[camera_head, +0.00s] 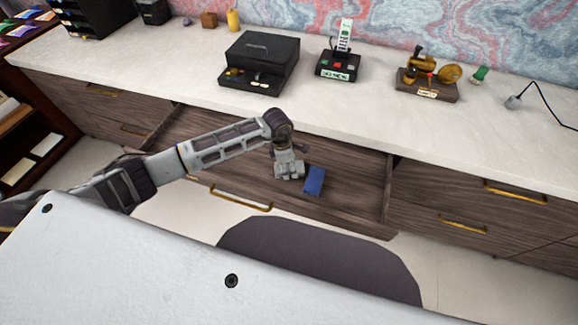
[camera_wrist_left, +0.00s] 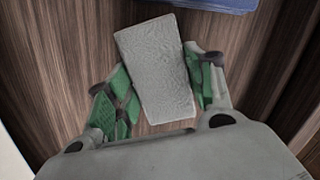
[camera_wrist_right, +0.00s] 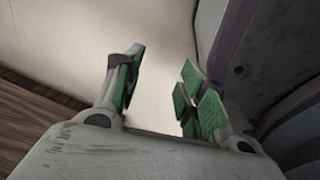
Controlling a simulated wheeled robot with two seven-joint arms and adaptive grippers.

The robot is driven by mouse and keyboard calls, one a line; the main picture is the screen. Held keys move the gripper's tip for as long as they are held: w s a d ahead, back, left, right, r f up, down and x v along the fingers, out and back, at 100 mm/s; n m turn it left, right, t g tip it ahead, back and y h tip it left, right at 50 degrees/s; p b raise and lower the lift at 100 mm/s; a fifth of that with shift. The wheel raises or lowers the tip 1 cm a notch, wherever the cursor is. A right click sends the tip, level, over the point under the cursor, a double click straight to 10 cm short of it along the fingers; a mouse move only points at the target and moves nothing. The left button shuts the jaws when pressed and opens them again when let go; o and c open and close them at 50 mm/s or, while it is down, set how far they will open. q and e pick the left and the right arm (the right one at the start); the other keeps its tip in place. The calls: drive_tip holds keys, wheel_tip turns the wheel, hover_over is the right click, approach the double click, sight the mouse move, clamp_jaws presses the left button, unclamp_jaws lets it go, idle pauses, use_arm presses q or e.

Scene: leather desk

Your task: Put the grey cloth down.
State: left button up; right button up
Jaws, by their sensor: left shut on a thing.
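The grey cloth (camera_wrist_left: 158,65) is a flat, textured, block-like piece between the green-padded fingers of my left gripper (camera_head: 289,172). It is tilted in the left wrist view, with brown wood behind it. In the head view the gripper is low inside the open drawer (camera_head: 352,192), and the cloth is hard to tell from the gripper. I cannot tell whether the cloth touches the drawer floor. My right gripper (camera_wrist_right: 163,78) is open and empty in the right wrist view; the head view does not show it.
A blue folded thing (camera_head: 314,181) lies in the drawer just right of my left gripper. The white desktop (camera_head: 190,75) above holds a black box (camera_head: 262,58), a small sign stand (camera_head: 338,65) and a brass instrument (camera_head: 428,77). The drawer's right part is free.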

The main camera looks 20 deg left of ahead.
use_arm(q)
drive_tip(key=shift+f, duration=0.1)
drive_tip(key=o, duration=1)
drive_tip(key=shift+c, duration=0.2)
use_arm(e)
drive_tip(key=shift+w+a+r, duration=0.1)
drive_tip(key=shift+w+a, duration=0.05)
drive_tip(key=shift+w, duration=0.2)
drive_tip(key=shift+s, duration=0.15)
use_arm(q)
drive_tip(key=shift+r, duration=0.45)
wheel_tip(320, 180, up, 11)
drive_tip(key=a, duration=0.1)
drive_tip(key=shift+s+a+r+p, duration=0.15)
drive_tip(key=shift+s+a+p, duration=0.15)
drive_tip(key=shift+a, duration=0.05)
use_arm(e)
drive_tip(key=shift+s+d, duration=0.35)
drive_tip(key=shift+s, duration=0.25)
